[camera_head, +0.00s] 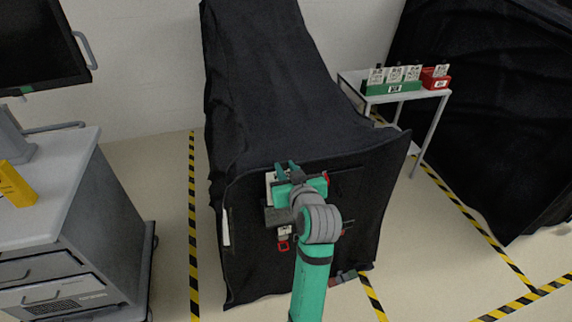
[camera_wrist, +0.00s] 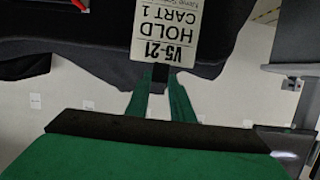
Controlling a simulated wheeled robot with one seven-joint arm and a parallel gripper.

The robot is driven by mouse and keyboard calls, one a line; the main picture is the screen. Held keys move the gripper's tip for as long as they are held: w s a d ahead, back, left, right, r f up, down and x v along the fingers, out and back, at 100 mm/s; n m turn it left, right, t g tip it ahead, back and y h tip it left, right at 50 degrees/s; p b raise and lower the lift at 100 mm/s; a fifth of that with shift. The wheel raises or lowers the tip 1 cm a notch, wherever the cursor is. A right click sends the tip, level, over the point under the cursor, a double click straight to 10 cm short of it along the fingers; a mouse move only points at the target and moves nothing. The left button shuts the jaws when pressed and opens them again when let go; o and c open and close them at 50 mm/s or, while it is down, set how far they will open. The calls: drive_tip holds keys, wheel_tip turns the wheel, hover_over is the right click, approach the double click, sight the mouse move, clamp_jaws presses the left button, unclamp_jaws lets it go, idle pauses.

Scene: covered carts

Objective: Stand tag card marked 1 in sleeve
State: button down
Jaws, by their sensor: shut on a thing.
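My gripper (camera_wrist: 160,84) is shut on the black tab at the edge of a white tag card (camera_wrist: 166,28). The card shows upside down in the wrist view and reads "V5-21 HOLD CART 1"; its far end is cut off by the top edge. In the head view my gripper (camera_head: 287,166) is at the front top edge of the black-covered cart (camera_head: 262,110). A narrow white strip (camera_head: 226,228) shows on the cover's left front side; I cannot tell whether it is the sleeve. The held card is not clear in the head view.
A small side table (camera_head: 421,94) at the right back holds a green rack (camera_head: 374,90) of cards and a red holder (camera_head: 437,84) with a card. A grey drawer cabinet (camera_head: 50,220) stands at left. Another covered cart is at right. Striped floor lines run between.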

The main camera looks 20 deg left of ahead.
wheel_tip(320, 180, down, 7)
idle(1.0)
drive_tip(key=shift+f, duration=1.1)
idle(0.3)
drive_tip(key=c, duration=1.5)
unclamp_jaws()
drive_tip(key=shift+o, duration=0.2)
drive_tip(key=shift+s, duration=0.1)
drive_tip(key=v, duration=1)
drive_tip(key=shift+s+d+r, duration=0.2)
drive_tip(key=shift+s+d, duration=0.05)
drive_tip(key=shift+f, duration=0.1)
